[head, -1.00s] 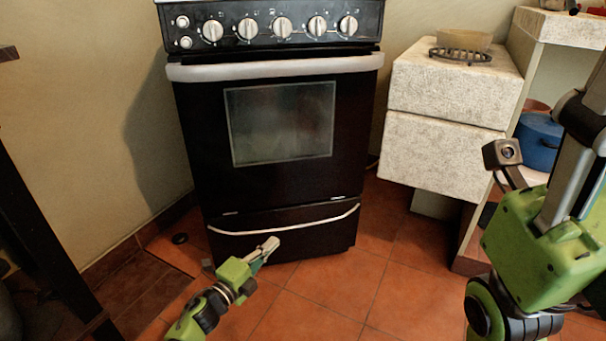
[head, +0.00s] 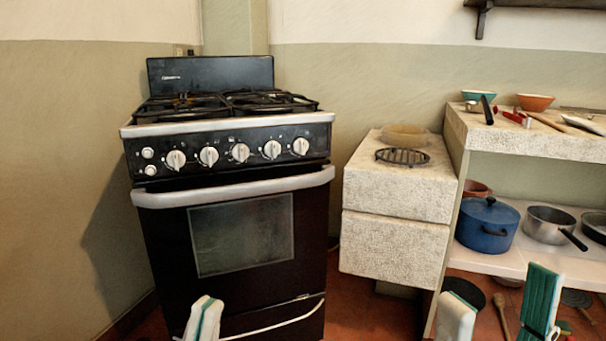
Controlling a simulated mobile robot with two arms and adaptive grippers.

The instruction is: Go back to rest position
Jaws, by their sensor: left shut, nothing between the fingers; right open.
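My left gripper (head: 205,312) shows at the bottom of the head view, in front of the stove's lower drawer. Its fingers are together, with nothing seen between them. My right gripper (head: 500,298) is at the bottom right with its two pale and green fingers spread wide apart. No object is held in it. It is in front of the lower shelf area. The arms behind both grippers are below the picture.
A black stove (head: 242,225) stands at left, its oven door closed. Right of it is a stone block (head: 398,190) with a metal trivet (head: 402,156). A shelf unit (head: 520,263) holds a blue pot (head: 487,225), a saucepan (head: 549,224) and bowls.

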